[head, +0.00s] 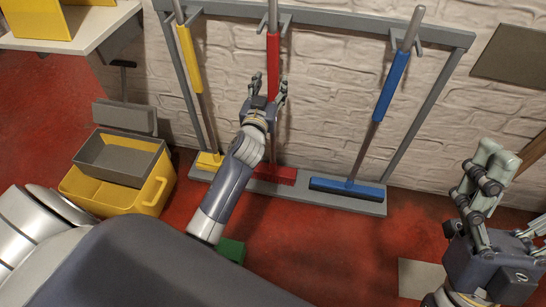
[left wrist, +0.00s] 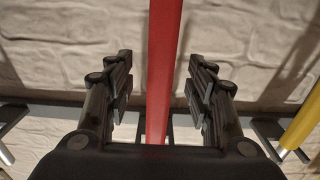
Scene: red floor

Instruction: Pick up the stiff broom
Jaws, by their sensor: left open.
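Three brooms stand on a grey rack. The red broom (head: 273,60) is in the middle, with its red head low on the rack's base. The yellow broom (head: 189,60) is to its left and the blue broom (head: 391,85) to its right. My left gripper (head: 267,88) is open at the red handle. In the left wrist view the red handle (left wrist: 162,70) runs between the parted fingers (left wrist: 161,75), with a gap on both sides. The yellow handle (left wrist: 305,120) shows at the right edge there. My right gripper (head: 512,185) is open and empty at the lower right.
The rack's frame (head: 440,90) stands against a white brick wall (head: 340,90). A yellow bucket (head: 155,190) with a grey insert stands left of it. A pale table (head: 90,25) is at the upper left.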

